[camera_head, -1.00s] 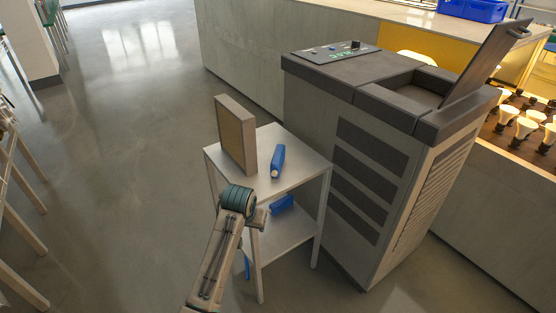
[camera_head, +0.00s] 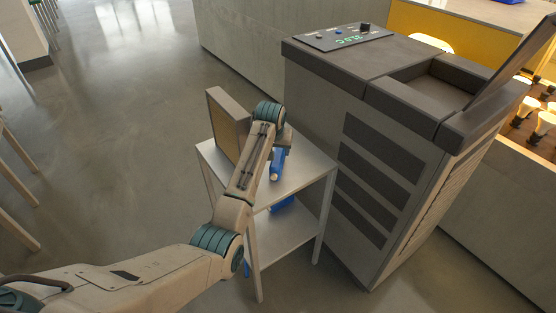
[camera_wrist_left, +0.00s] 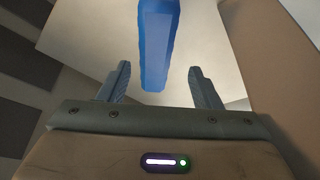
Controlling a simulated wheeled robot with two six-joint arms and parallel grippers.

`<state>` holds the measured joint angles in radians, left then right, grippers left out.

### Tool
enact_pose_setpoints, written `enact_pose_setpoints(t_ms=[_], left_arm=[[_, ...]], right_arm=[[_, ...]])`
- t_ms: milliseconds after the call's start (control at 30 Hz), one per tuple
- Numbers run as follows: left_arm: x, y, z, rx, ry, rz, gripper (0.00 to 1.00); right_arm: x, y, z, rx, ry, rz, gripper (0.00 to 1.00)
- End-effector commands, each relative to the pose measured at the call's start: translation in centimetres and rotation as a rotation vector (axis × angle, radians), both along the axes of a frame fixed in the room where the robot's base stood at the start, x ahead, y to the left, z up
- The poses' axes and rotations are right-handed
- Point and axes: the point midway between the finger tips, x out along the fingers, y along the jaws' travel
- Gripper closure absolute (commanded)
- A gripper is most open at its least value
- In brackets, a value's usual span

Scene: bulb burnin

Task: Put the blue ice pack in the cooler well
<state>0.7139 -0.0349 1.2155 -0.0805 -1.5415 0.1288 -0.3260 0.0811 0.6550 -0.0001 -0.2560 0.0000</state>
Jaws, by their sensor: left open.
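In the left wrist view the ice pack (camera_wrist_left: 158,35) reaches from the top edge down between the finger lines. My left gripper (camera_wrist_left: 159,78) is open and empty, its fingers on either side of the ice pack's near end. In the head view my wrist partly hides the ice pack. The cooler well (camera_head: 432,92) is a recess in the top of the grey cabinet (camera_head: 330,110), its lid (camera_head: 515,68) raised.
A tan framed panel (camera_head: 228,125) stands upright on the table, left of my wrist. Another blue thing (camera_head: 283,205) lies on the lower shelf, partly hidden. The cabinet stands close right of the table. Lit bulbs (camera_head: 543,125) are at far right.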

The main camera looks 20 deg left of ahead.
Motion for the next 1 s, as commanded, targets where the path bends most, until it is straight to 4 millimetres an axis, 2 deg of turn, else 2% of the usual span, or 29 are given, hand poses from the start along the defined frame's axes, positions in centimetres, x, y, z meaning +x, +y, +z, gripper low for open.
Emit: enact_pose_setpoints(t_ms=[167, 367, 533, 800, 867, 1000], left_arm=[[0.4, 0.0, -1.2, 0.000, 0.001, 0.000, 0.42], [1.0, -0.6, -3.9, 0.000, 0.003, -0.001, 0.42], [1.7, -0.4, -5.6, 0.000, 0.001, -0.001, 0.42], [1.8, -0.4, -5.8, 0.000, -0.002, 0.000, 0.42], [1.8, -0.4, -5.8, 0.000, -0.002, 0.000, 0.52], [1.8, -0.4, -5.8, 0.000, -0.002, 0.000, 0.79]], right_arm=[[1.2, -0.4, 0.4, -0.005, -0.017, 0.002, 0.64], [3.5, -0.4, 1.4, -0.005, -0.049, 0.003, 0.64], [3.1, -0.4, 1.2, -0.004, -0.045, 0.003, 0.64], [2.0, 0.4, 1.1, 0.004, -0.029, -0.001, 0.64], [1.9, 0.6, 1.1, 0.006, -0.029, -0.001, 0.64], [1.9, 0.6, 1.1, 0.007, -0.028, -0.001, 0.64]])
